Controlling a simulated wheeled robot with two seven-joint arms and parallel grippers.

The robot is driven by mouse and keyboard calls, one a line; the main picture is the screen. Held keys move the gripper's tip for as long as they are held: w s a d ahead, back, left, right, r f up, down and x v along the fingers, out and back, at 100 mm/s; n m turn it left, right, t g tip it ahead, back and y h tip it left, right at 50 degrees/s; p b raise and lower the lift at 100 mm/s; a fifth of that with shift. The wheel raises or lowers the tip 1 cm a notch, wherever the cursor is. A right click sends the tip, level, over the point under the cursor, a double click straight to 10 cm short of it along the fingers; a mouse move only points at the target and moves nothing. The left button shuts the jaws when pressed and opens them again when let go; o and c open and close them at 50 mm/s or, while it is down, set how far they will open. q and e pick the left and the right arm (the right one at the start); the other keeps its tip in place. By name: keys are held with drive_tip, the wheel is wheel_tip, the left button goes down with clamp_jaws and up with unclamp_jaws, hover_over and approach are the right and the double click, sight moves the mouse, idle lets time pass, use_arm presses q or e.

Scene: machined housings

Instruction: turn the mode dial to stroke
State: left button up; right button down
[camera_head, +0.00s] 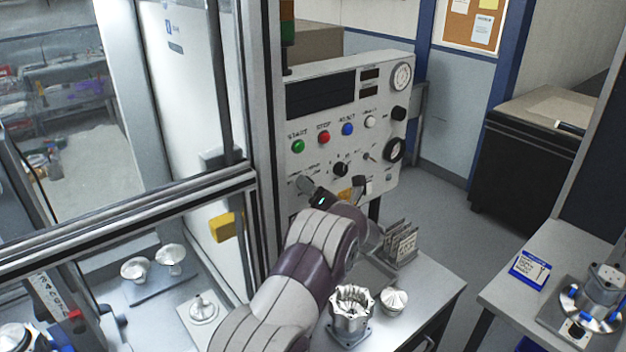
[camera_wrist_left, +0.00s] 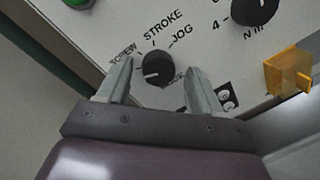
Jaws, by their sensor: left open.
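The mode dial (camera_wrist_left: 158,68) is a black round knob on the grey control panel (camera_head: 310,120), with labels SCREW, STROKE and JOG around it and another label partly hidden. Its white mark points left and slightly down, away from STROKE, which is printed above it. My left gripper (camera_wrist_left: 157,78) is open, its two fingers on either side of the dial in the wrist view; I cannot tell whether they touch it. In the head view the left gripper (camera_head: 305,185) is at the panel's lower left and hides the dial. My right gripper is not in view.
A second black knob (camera_head: 340,170) marked in N m sits right of the dial. An orange tab (camera_wrist_left: 289,75) sticks out lower right. The green start button (camera_head: 298,146) is above. A machine frame post (camera_head: 262,130) stands close left. Metal parts (camera_head: 350,312) stand on the bench below.

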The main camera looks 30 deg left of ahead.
use_arm(q)
drive_tip(key=shift+a, duration=0.1)
drive_tip(key=shift+w, duration=0.15)
drive_tip(key=c, duration=1.1)
drive_tip(key=shift+o, duration=0.2)
drive_tip(key=shift+a, duration=0.1)
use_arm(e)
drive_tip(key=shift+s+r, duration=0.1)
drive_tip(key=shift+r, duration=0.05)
use_arm(q)
drive_tip(key=shift+f, duration=0.1)
